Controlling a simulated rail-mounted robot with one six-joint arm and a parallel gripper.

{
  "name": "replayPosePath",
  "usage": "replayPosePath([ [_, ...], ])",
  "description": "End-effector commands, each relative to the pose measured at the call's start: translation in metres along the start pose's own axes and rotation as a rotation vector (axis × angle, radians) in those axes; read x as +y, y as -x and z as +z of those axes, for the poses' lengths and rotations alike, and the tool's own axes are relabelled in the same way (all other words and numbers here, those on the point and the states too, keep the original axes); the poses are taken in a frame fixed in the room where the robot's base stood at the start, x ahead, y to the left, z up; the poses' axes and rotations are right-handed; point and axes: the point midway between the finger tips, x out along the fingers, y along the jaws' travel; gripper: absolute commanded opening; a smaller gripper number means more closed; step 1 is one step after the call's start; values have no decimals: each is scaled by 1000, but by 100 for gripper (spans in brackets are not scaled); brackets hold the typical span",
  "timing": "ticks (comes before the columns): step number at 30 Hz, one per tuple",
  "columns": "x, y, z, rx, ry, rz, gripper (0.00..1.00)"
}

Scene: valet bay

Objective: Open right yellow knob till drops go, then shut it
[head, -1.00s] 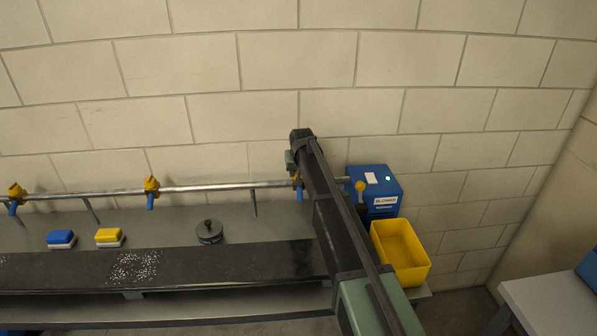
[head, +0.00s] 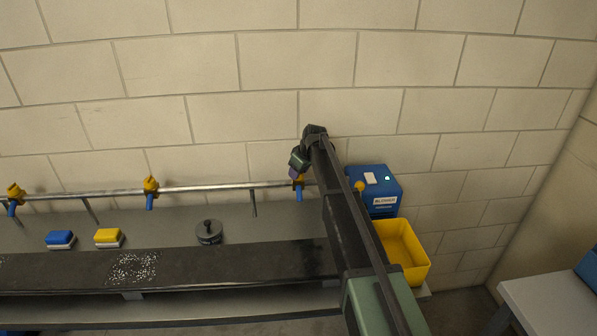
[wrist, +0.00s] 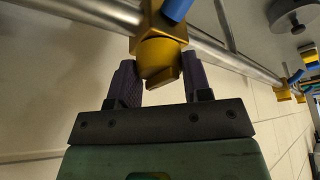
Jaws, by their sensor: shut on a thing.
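The right yellow knob (head: 298,181) sits on the metal pipe, above a blue nozzle (head: 299,195). In the wrist view the knob (wrist: 160,58) is between the purple fingers of my gripper (wrist: 160,80), which is shut on it. In the head view my gripper (head: 295,172) reaches the knob from above, and my arm hides part of that area. White drops (head: 133,266) lie in a patch on the dark mat (head: 220,262), left of the middle.
Two more yellow knobs (head: 151,186) (head: 15,191) are on the pipe (head: 220,187). A blue blower box (head: 385,187) with a green light and a yellow bin (head: 410,252) stand at right. Blue and yellow blocks (head: 61,239) (head: 108,237) and a dark round weight (head: 209,231) rest behind the mat.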

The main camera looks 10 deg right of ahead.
Motion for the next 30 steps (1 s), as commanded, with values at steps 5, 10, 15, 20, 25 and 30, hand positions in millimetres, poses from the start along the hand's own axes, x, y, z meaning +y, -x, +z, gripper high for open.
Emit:
replayPosePath([
  [5, 0, 0, 1, -2, 22, -10, 21],
  [10, 0, 0, 1, -2, 26, -11, 21],
  [15, 0, 0, 0, -1, 25, -11, 21],
  [20, 0, 0, 0, -1, 25, -10, 65],
  [25, 0, 0, 0, -1, 24, -10, 69],
  [30, 0, 3, 0, -1, 24, -10, 69],
])
